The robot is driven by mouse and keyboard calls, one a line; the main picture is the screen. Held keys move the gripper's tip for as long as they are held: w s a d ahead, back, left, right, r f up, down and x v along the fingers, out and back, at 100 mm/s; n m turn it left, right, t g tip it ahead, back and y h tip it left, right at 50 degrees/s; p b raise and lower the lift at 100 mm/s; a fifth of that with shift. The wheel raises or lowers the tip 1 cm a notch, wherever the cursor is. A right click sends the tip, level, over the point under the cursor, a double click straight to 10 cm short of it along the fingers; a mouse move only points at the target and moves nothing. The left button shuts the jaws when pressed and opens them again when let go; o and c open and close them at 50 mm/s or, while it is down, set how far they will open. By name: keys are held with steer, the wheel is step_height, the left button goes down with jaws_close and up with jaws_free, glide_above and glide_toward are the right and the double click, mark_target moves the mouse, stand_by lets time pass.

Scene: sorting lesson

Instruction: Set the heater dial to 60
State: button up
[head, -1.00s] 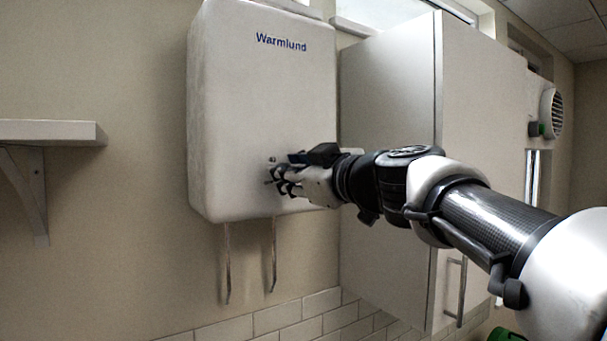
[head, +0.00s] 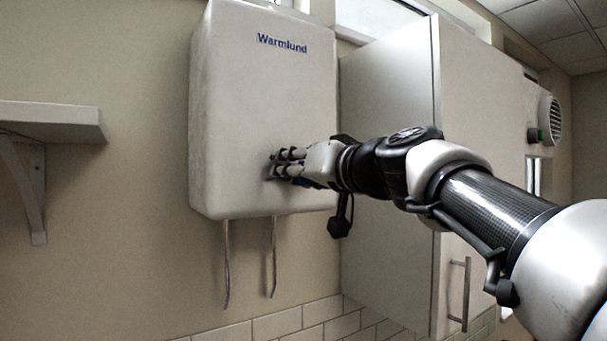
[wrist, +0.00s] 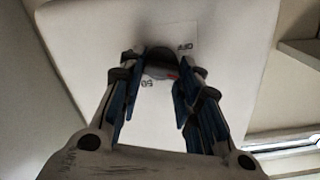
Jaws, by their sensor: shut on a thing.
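The heater is a white rounded box marked Warmlund (head: 240,100), fixed to the wall; its front also fills much of the wrist view (wrist: 80,40). The heater dial (wrist: 160,57) is a dark round knob low on that front. My gripper (head: 273,164) reaches it from the right. In the wrist view my gripper (wrist: 160,62) has one finger on each side of the dial and is shut on it. Upside-down print by the dial reads OFF, with a small number below that I cannot read surely. The dial's pointer is not clear, and the fingers hide the dial in the head view.
A white cabinet (head: 390,90) stands close right of the heater, behind my arm. A shelf (head: 50,120) juts out at the left. Two pipes (head: 227,265) hang below the heater. A round vent (head: 553,120) is at the far right.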

steer(key=m+p, duration=0.3)
steer(key=m, duration=0.8)
steer(key=m+p, duration=0.3)
steer(key=m, duration=0.8)
steer(key=m+p, duration=0.4)
steer(key=m, duration=0.7)
steer(key=shift+a+f+m, duration=0.15)
steer(key=shift+f+m, duration=0.25)
steer(key=shift+s+m+p, duration=0.1)
steer(key=shift+m+p, duration=1.05)
steer(key=shift+m, duration=0.85)
steer(key=shift+c, duration=0.2)
steer(key=shift+f, duration=0.1)
steer(key=o, duration=1.1)
